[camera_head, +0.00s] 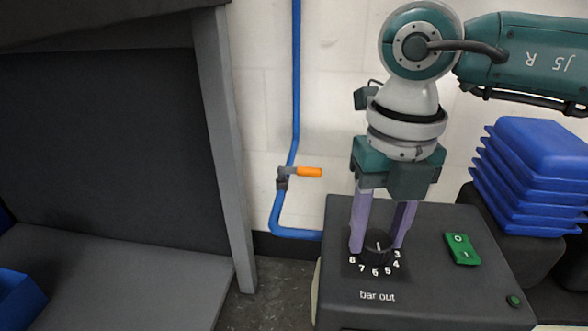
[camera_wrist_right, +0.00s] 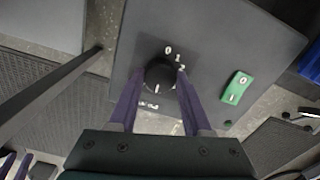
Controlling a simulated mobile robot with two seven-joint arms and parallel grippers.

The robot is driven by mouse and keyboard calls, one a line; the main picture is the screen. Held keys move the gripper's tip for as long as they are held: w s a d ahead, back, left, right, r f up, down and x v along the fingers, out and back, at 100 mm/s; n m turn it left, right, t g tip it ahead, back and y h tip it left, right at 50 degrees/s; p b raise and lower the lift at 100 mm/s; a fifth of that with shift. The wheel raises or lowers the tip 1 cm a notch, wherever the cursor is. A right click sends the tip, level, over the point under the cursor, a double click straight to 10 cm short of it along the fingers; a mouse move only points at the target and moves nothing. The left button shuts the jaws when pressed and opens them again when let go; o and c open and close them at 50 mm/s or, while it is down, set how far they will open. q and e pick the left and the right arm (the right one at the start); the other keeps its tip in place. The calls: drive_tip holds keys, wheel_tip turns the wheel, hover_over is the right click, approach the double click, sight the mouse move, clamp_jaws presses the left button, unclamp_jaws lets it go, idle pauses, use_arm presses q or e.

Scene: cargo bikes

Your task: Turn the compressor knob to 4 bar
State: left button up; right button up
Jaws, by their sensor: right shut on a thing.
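The compressor (camera_head: 420,285) is a dark box with "bar out" printed on its top. Its black round knob (camera_head: 377,250) sits inside a ring of numbers, with 3 to 8 readable in the head view. My right gripper (camera_head: 377,244) points down with its purple fingers shut on the knob's sides. In the right wrist view the knob (camera_wrist_right: 159,76) is between the fingertips, with 0, 1 and 2 showing beyond it. A pale mark on the knob lies on the side away from 0. The exact number it points to is not clear. Purple finger-like parts, perhaps my left gripper's, show at the wrist view's lower left.
A green switch (camera_head: 462,249) marked 0 and I is right of the knob. Stacked blue bins (camera_head: 535,170) stand at the right. A blue pipe (camera_head: 296,90) with an orange valve handle (camera_head: 309,172) runs down the wall. A grey post (camera_head: 225,150) and shelf are left.

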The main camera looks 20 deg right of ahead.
sight(376, 238)
drive_tip(key=shift+n, duration=0.3)
clamp_jaws()
drive_tip(key=n, duration=0.4)
drive_tip(key=shift+p, duration=0.3)
drive_tip(key=n, duration=0.6)
drive_tip(key=shift+n, duration=0.4)
drive_tip(key=o, duration=1.2)
unclamp_jaws()
drive_tip(key=shift+o, duration=0.2)
wheel_tip(376, 238, up, 10)
drive_tip(key=p, duration=0.4)
